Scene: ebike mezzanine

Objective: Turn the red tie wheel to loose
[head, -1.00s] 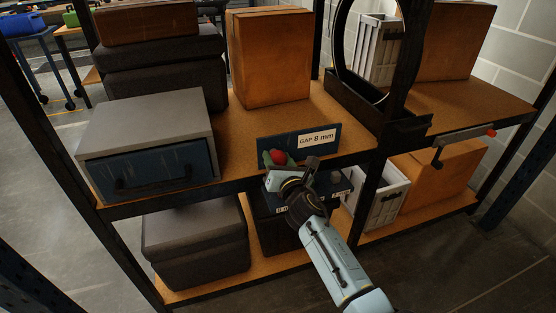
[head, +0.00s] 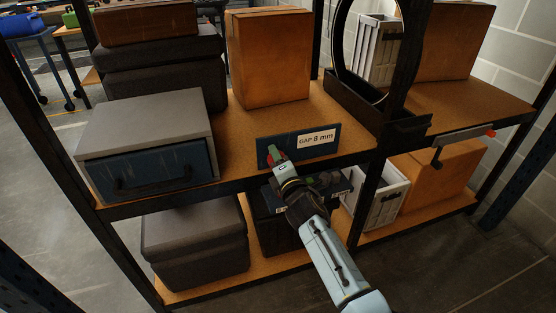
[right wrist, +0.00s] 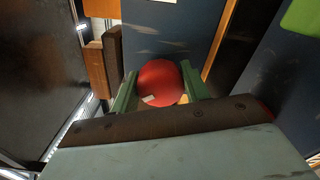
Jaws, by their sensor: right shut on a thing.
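The red tie wheel (right wrist: 162,82) is round and sits between the two green fingers of my right gripper (right wrist: 160,94) in the right wrist view. A small pale mark shows low on its face. In the head view the right gripper (head: 275,154) is at the left part of the dark blue plate (head: 325,149) on the shelf's front edge, shut on the wheel, which it mostly hides. A white label on the plate reads "GAP 8 mm". My left gripper is not in view.
A grey case with a blue front (head: 145,145) stands left on the same shelf. An orange-brown box (head: 268,60) stands behind, and a black ring-shaped frame (head: 340,50) is to the right. Below are a dark grey box (head: 195,240) and a white crate (head: 390,200).

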